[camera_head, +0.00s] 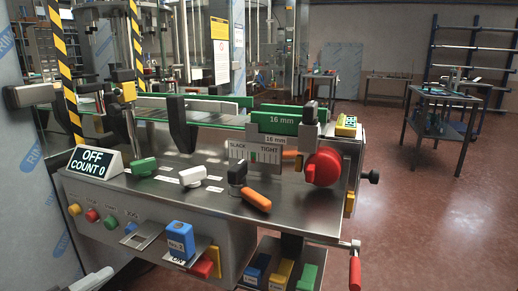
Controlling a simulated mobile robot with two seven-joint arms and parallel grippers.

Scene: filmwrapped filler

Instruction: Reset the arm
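Neither of my grippers shows clearly in the head view; no fingertips are seen. A pale rounded part at the bottom left edge may be part of my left arm, but I cannot tell. Nothing of my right arm is seen. In front of me stands a steel machine bench (135,195). Its sign (94,161) reads "OFF COUNT 0". A red knob (323,167) sits at the right, by a "SLACK TIGHT" gauge (254,152).
A blue block (180,239) rests on a small front shelf. Blue, yellow and green blocks stand in a lower tray at the bench's right. A red crank handle (355,272) sticks out there. Side tables (440,95) stand farther back. The red floor (430,225) at right is clear.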

